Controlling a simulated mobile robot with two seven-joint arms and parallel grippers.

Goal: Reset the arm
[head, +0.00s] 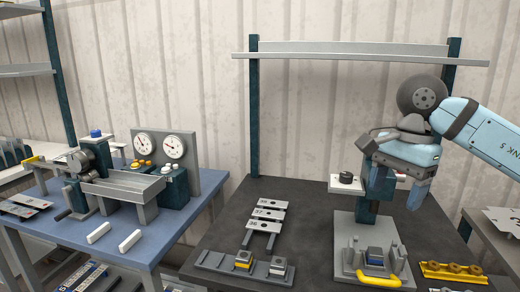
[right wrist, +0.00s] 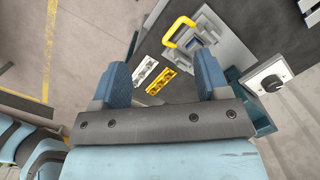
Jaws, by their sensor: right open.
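My right arm (head: 486,137) reaches in from the right in the head view. Its gripper (head: 396,192) points down above the bending fixture (head: 350,225), near the teal post behind it. In the right wrist view the two blue fingers of the gripper (right wrist: 163,80) stand wide apart with nothing between them. The fixture's yellow handle (head: 378,278) lies at its front edge, clear of the fingers; it also shows in the right wrist view (right wrist: 180,32). My left gripper is in neither view.
Numbered plates (head: 268,214) and a rack (head: 228,264) stand on the dark table (head: 310,195). A yellow holder (head: 453,271) sits right of the fixture. A black knob (head: 346,177) is close to the gripper. A shelf (head: 360,56) spans behind. A blue bench (head: 150,238) with gauges is left.

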